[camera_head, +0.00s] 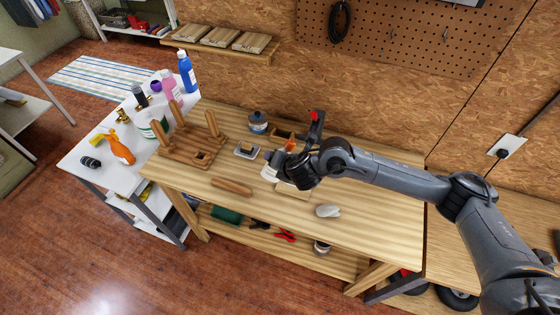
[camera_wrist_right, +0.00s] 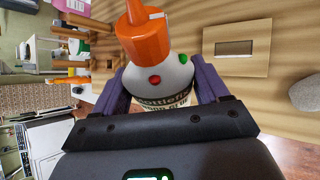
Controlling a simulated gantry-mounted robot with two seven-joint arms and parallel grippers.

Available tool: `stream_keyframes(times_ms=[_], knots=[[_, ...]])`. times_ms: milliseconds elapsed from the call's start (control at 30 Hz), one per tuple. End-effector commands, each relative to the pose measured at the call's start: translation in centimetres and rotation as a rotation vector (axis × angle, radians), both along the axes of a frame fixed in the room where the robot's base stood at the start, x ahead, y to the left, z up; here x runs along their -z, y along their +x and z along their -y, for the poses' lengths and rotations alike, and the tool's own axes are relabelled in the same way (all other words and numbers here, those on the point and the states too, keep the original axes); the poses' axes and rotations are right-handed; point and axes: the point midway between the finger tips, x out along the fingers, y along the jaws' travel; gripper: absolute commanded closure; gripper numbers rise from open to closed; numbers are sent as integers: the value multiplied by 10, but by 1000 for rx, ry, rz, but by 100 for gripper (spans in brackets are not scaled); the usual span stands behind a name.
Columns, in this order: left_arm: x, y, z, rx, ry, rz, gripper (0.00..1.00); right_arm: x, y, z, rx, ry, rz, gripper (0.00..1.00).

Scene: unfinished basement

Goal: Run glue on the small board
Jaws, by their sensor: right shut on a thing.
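My right gripper (camera_head: 278,164) is shut on a white glue bottle (camera_wrist_right: 166,80) with an orange cap and nozzle (camera_wrist_right: 145,35), held above the workbench; its body also shows in the head view (camera_head: 269,173). In the wrist view the bottle sits between both fingers, nozzle pointing away from the gripper. The small board (camera_wrist_right: 260,62), pale wood with a rectangular slot, lies flat on the bench beyond and right of the bottle there. In the head view the board (camera_head: 294,193) is just below my gripper, partly hidden by it. My left gripper is not in view.
The workbench (camera_head: 375,190) holds an upturned wooden stool (camera_head: 183,155), a loose leg (camera_head: 232,187), a small square tin (camera_head: 247,149), a blue-lidded jar (camera_head: 258,123) and a grey rounded object (camera_head: 328,211). Bottles crowd the white side table (camera_head: 95,178). The bench's right end is clear.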

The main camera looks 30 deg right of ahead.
Motion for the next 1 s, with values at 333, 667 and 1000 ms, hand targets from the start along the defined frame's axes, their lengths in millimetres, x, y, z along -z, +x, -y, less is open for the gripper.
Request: stream_keyframes(times_ms=[333, 667, 1000], knots=[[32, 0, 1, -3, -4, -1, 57, 4, 1, -2, -2, -324, 54, 56], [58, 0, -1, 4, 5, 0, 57, 4, 1, -1, -1, -551, 90, 56], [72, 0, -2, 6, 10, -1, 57, 0, 0, -1, -1, -684, 110, 56]])
